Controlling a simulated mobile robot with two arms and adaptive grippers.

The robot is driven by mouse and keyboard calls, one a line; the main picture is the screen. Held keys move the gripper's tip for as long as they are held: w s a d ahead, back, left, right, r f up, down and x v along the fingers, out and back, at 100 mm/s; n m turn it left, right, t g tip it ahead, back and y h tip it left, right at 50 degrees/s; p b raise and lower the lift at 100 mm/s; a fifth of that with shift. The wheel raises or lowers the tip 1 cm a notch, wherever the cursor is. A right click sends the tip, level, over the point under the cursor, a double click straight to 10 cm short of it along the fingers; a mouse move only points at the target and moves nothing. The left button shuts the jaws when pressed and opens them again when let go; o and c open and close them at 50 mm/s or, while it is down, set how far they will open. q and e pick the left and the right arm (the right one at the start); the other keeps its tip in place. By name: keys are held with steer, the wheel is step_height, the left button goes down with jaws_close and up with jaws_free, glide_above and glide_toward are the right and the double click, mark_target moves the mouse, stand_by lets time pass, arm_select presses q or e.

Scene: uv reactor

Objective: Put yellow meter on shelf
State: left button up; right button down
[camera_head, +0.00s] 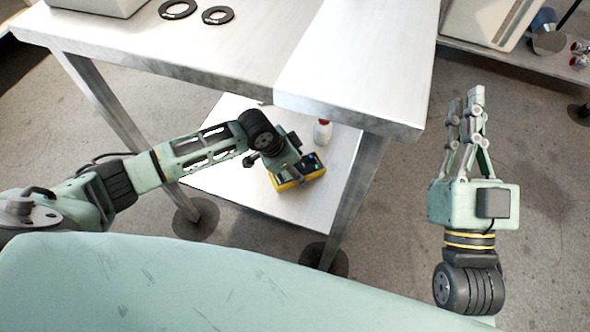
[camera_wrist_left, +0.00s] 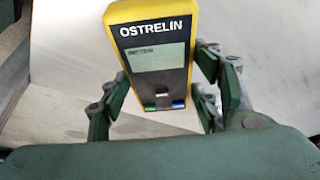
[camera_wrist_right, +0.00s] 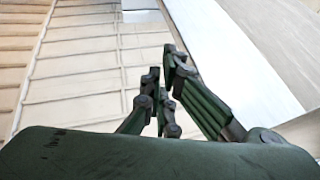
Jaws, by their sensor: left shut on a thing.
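The yellow meter (camera_head: 298,173) has a dark face and sits in my left gripper (camera_head: 284,172), over the white lower shelf (camera_head: 226,178) under the table. In the left wrist view the meter (camera_wrist_left: 155,55) shows its label and small screen, with the fingers of my left gripper (camera_wrist_left: 160,88) on both sides of its lower part. I cannot tell whether the meter touches the shelf. My right gripper (camera_head: 467,98) is raised over the floor right of the table, empty, its fingers close together; it also shows in the right wrist view (camera_wrist_right: 165,75).
A white bottle with a red cap (camera_head: 322,132) stands on the lower shelf just behind the meter. The tabletop (camera_head: 350,60) overhangs the shelf, and a table leg (camera_head: 352,205) stands to its right. Two black rings (camera_head: 218,15) lie on the table.

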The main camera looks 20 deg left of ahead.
arm_select(q)
steer(key=shift+f, duration=0.45)
arm_select(e)
steer(key=shift+s+r+t, duration=0.35)
steer(key=shift+r+t, duration=0.05)
steer(key=shift+r, duration=0.15)
steer(key=shift+s+r+t, duration=0.3)
steer(key=shift+r+t, duration=0.1)
steer(key=shift+r, duration=0.15)
arm_select(q)
steer(key=shift+f, duration=0.15)
steer(key=o, duration=1.4)
steer(key=shift+c, duration=0.2)
